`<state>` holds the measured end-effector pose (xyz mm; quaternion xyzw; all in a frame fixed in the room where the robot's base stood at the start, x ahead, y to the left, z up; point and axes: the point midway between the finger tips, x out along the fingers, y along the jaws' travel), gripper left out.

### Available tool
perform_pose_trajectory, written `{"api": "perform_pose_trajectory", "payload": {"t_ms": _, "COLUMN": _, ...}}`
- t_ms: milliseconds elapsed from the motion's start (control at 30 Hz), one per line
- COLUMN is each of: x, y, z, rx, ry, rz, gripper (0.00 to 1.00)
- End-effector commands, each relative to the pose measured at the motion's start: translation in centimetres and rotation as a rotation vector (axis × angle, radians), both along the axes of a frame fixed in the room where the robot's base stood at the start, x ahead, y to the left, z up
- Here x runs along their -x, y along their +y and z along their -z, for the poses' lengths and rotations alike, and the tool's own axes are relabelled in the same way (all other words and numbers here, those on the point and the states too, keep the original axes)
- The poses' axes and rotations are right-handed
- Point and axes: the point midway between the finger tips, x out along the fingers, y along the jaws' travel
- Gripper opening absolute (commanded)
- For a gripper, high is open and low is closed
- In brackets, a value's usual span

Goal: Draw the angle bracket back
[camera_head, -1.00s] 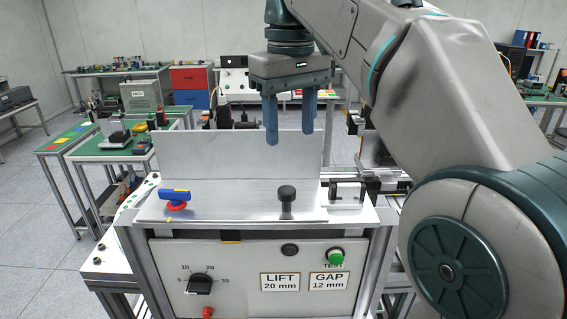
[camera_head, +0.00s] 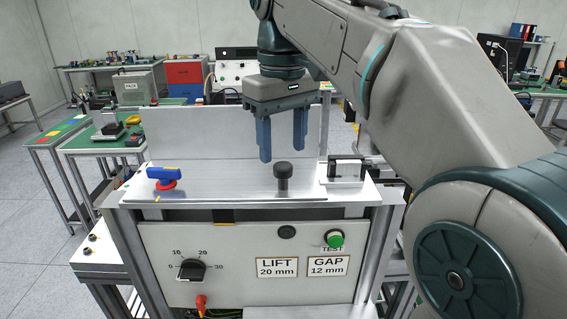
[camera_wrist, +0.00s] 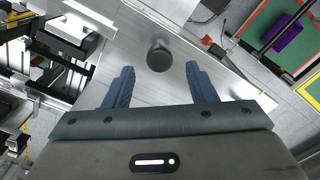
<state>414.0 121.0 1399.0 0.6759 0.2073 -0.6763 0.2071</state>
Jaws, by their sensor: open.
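The angle bracket appears to be the bare metal piece with an upright plate (camera_head: 215,135) at the back and a flat plate (camera_head: 225,184) in front; I cannot tell exactly where it ends. A black knob (camera_head: 282,177) stands on the flat part and also shows in the wrist view (camera_wrist: 159,57). A blue handle on a red base (camera_head: 165,177) sits at the left. My gripper (camera_head: 283,154) points down above the knob, its blue fingers apart and empty. In the wrist view the knob lies between and just beyond the fingertips (camera_wrist: 159,72).
A small white block with black ends (camera_head: 347,170) stands right of the plate. The front panel (camera_head: 245,240) below carries a dial (camera_head: 190,270), a green button (camera_head: 334,240) and LIFT and GAP labels. Green-topped benches (camera_head: 85,140) stand behind to the left.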

Motion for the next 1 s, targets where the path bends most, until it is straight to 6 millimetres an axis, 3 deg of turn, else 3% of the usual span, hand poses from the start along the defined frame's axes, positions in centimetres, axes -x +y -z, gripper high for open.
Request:
{"api": "perform_pose_trajectory", "payload": {"t_ms": 233, "x": 0.0, "y": -0.1, "z": 2.8, "rx": 0.000, "ry": 0.000, "rz": 0.002, "gripper": 0.51}}
{"api": "perform_pose_trajectory", "payload": {"t_ms": 633, "x": 0.0, "y": 0.0, "z": 3.4, "rx": -0.001, "ry": -0.002, "rz": 0.002, "gripper": 0.51}}
{"api": "perform_pose_trajectory", "payload": {"t_ms": 667, "x": 0.0, "y": 0.0, "z": 3.4, "rx": -0.001, "ry": -0.002, "rz": 0.002, "gripper": 0.48}}
{"api": "perform_pose_trajectory", "payload": {"t_ms": 833, "x": 0.0, "y": 0.0, "z": 3.4, "rx": -0.001, "ry": -0.001, "rz": 0.002, "gripper": 0.01}}
{"api": "perform_pose_trajectory", "payload": {"t_ms": 1000, "x": 0.3, "y": 0.0, "z": 3.4, "rx": 0.000, "ry": -0.001, "rz": 0.001, "gripper": 0.00}}
